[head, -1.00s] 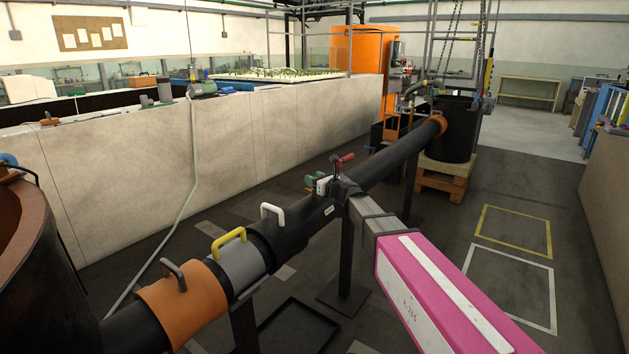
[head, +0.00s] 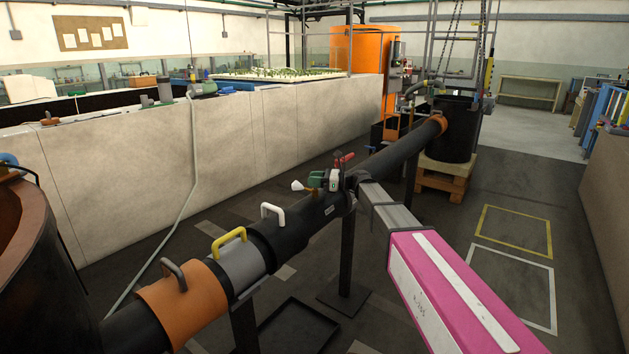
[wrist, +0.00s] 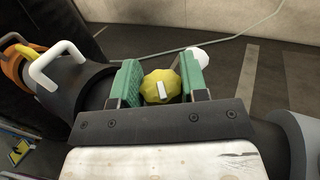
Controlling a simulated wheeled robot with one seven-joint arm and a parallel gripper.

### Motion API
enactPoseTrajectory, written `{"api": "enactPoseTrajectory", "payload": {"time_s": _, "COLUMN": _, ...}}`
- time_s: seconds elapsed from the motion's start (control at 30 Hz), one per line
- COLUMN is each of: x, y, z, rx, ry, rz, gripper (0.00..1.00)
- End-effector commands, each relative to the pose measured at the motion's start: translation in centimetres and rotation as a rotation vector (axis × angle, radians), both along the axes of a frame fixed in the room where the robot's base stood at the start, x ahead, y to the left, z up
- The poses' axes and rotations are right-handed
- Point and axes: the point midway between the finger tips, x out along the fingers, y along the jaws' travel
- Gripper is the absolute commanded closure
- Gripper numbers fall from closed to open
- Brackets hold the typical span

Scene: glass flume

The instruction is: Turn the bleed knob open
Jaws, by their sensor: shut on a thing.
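The bleed knob, a yellow scalloped knob (wrist: 160,88) with a white bar on its face, sits between the green finger pads of my gripper (wrist: 160,82) in the wrist view. My gripper is shut on it. In the head view my gripper (head: 325,180) is at the black pipe (head: 327,208), and its fingers hide the knob. A white-tipped piece on a brass-coloured stem (head: 309,190) sticks out left of the fingers; a white rounded end (wrist: 197,55) shows beyond the right pad in the wrist view.
A red-handled part (head: 344,159) sits just behind my gripper. White (head: 272,211), yellow (head: 229,240) and grey (head: 173,272) loop handles line the pipe to the left.

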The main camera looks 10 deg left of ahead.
Motion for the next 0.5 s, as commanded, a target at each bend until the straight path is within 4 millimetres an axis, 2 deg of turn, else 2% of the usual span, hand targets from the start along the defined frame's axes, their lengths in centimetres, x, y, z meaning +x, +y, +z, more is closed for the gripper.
{"api": "enactPoseTrajectory", "payload": {"time_s": 0.03, "x": 0.48, "y": 0.12, "z": -0.05, "rx": -0.001, "ry": 0.000, "rz": 0.046, "gripper": 0.83}}
{"api": "enactPoseTrajectory", "payload": {"time_s": 0.5, "x": 0.21, "y": 0.10, "z": -0.06, "rx": 0.000, "ry": 0.000, "rz": 0.449, "gripper": 0.83}}
